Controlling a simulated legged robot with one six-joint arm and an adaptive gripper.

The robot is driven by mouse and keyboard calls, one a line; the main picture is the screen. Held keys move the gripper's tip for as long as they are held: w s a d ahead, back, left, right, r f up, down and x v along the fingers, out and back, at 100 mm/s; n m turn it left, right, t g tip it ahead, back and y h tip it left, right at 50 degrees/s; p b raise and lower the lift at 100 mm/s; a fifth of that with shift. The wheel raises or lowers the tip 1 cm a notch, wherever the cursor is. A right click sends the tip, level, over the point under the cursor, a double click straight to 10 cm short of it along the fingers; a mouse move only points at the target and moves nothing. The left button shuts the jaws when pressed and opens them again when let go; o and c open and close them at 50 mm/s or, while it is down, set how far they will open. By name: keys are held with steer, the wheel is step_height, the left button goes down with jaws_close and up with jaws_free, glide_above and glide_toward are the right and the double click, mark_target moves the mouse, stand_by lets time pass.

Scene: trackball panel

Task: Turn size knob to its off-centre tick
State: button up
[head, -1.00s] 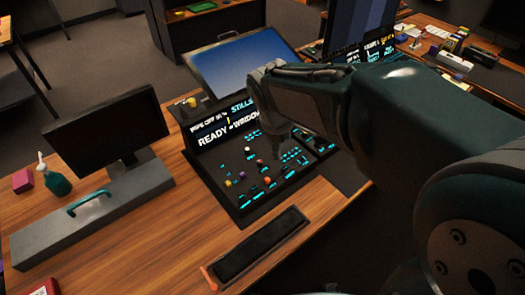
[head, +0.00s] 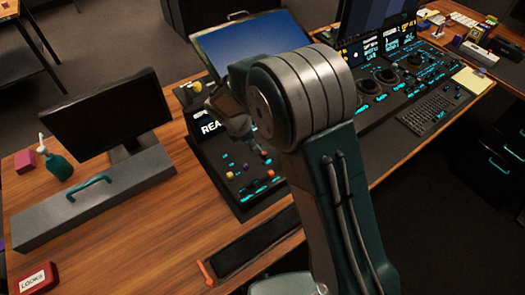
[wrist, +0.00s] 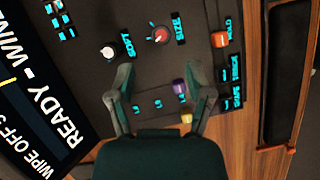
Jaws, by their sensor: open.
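In the head view my gripper (head: 238,128) hangs over the back part of the black control panel (head: 243,208). My arm hides much of the panel there.
A lit screen (wrist: 40,110) borders the panel.

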mark_target(264, 153)
steer(key=x, duration=0.6)
steer(key=shift+d+r, duration=0.1)
steer(key=shift+d, duration=0.1)
steer(key=shift+d+f, duration=0.1)
steer(key=shift+f, duration=0.35)
steer(key=shift+c, duration=0.3)
jaws_close()
